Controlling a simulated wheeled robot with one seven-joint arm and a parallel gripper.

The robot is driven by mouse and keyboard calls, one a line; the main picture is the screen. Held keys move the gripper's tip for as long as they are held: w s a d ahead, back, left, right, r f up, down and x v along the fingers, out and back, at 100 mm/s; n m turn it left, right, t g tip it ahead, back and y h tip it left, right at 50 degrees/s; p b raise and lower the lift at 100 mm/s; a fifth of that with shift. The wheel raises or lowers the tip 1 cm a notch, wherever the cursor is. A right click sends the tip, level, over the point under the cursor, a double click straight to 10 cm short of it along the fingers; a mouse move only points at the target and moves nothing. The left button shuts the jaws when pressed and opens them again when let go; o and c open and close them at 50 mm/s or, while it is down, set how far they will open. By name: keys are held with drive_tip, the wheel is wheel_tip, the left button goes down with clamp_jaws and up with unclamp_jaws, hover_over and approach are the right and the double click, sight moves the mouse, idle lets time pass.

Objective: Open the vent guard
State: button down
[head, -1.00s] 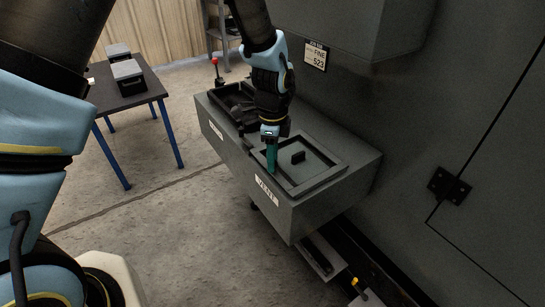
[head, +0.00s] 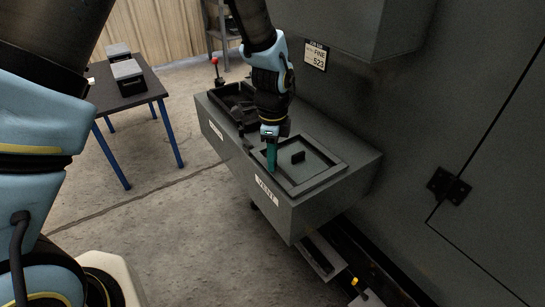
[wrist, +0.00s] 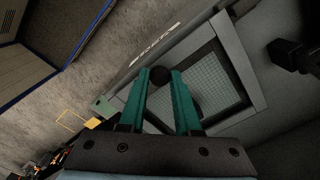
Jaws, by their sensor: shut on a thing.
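The vent guard (head: 316,164) is a dark, flat panel in a raised square frame on top of the grey enclosure box. In the wrist view the guard (wrist: 214,72) shows as fine mesh inside a pale frame. My gripper (head: 271,168) points down at the guard's near left side. I see no clear gap under the guard.
The grey box (head: 310,222) has a white label (head: 266,190) on its front. A black open tray (head: 232,97) sits behind my gripper. A large cabinet wall (head: 450,130) borders the right. The floor at left is open up to a table (head: 130,88).

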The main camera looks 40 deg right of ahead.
idle(0.4)
drive_tip(key=r+y+p, duration=0.1)
drive_tip(key=p, duration=0.1)
drive_tip(key=d+r+p, duration=0.1)
drive_tip(key=r, duration=0.1)
drive_tip(key=shift+d+r+y+p, duration=0.2)
drive_tip(key=shift+r+y+p, duration=0.1)
drive_tip(key=shift+y+p, duration=0.1)
drive_tip(key=shift+d+r+y+p, duration=0.3)
drive_tip(key=shift+r+y+p, duration=0.15)
drive_tip(key=shift+r+y, duration=0.15)
drive_tip(key=shift+f, duration=0.1)
drive_tip(key=c, duration=0.6)
unclamp_jaws()
drive_tip(key=b+v, duration=0.3)
drive_tip(key=v, duration=0.7)
drive_tip(key=shift+s+r, duration=0.15)
drive_tip(key=shift+r, duration=0.25)
drive_tip(key=shift+c, duration=0.4)
